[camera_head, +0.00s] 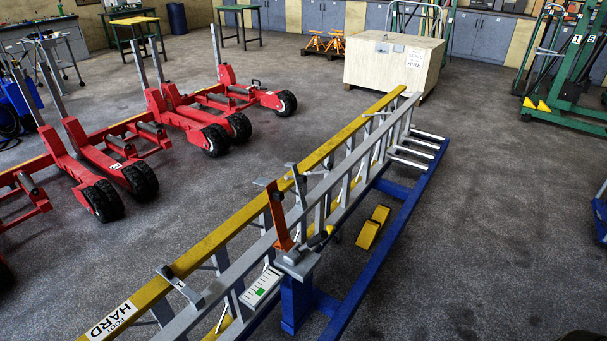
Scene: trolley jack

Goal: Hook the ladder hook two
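A long ladder with a yellow rail (215,240) and a grey rail (235,265) lies along a blue rack (375,270). A small dark grey hook-like bracket (180,286) lies across the near part of the ladder. A similar grey bracket (297,182) stands near the middle. An orange upright piece (278,216) rises beside it, above a grey plate on the blue post. I cannot tell which piece is hook two, or whether either bracket is hooked. Neither of my grippers can be made out.
Red wheeled trolley jacks (100,165) stand at the left. A pale wooden crate (390,65) is beyond the ladder's far end. Green lifting equipment (565,85) is at the right. The floor right of the rack is mostly open.

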